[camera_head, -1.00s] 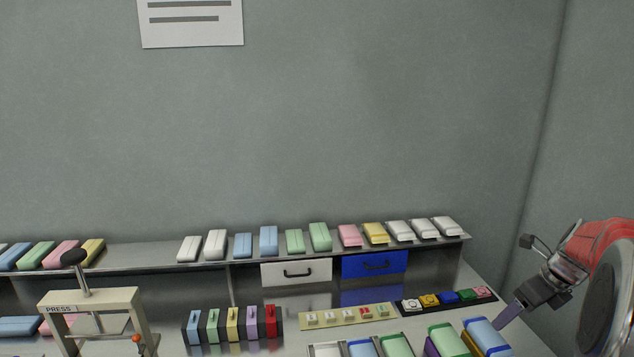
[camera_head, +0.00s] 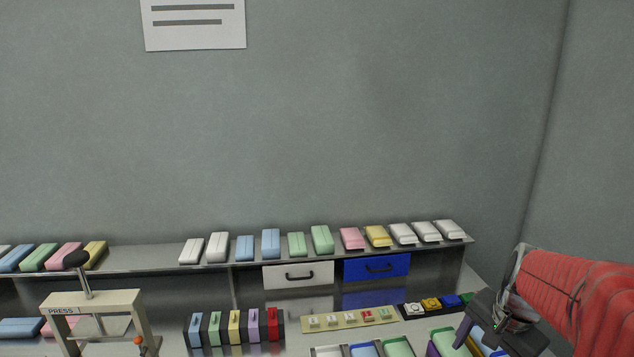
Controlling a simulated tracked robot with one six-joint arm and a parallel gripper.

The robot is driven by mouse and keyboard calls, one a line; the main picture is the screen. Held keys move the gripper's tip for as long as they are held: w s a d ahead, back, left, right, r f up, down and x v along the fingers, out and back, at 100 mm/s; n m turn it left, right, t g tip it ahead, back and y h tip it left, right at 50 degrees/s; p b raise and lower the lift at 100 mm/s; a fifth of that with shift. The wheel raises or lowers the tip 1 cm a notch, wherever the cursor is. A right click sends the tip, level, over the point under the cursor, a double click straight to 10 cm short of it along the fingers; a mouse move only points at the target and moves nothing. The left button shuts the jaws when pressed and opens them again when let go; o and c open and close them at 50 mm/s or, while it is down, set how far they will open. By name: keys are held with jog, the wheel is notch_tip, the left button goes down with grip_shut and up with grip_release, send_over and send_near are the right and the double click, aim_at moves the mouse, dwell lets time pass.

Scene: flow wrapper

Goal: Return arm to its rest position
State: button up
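My gripper (camera_head: 462,338) is at the lower right, at the end of my red-sleeved arm. Its dark body hangs over the right end of the bench, in front of the coloured trays. One dark finger shows, pointing down and left. The other finger is not clearly seen, so I cannot tell its opening. No held object shows. The gripper hides part of a blue tray and the right end of the button strip (camera_head: 402,313).
A shelf (camera_head: 140,259) with several wrapped packs runs along the back. Below it are a white drawer (camera_head: 297,274) and a blue drawer (camera_head: 376,267). A press (camera_head: 95,300) stands left. Coloured blocks (camera_head: 234,328) and a switch strip (camera_head: 350,320) sit mid-bench.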

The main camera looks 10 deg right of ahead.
jog(key=s+a+r+n+t, duration=0.1)
jog(key=s+a+r+n, duration=0.1)
jog(key=a, duration=0.5)
jog(key=s+a+r+n+t, duration=0.1)
jog(key=s+a+r+n, duration=0.1)
jog(key=s+a+n, duration=0.2)
jog(key=s+a+r+n+t, duration=0.1)
jog(key=s+a+n, duration=0.3)
jog(key=a+n, duration=0.3)
jog(key=shift+a+r+n, duration=0.3)
jog(key=shift+a+r, duration=0.1)
jog(key=shift+a, duration=1.5)
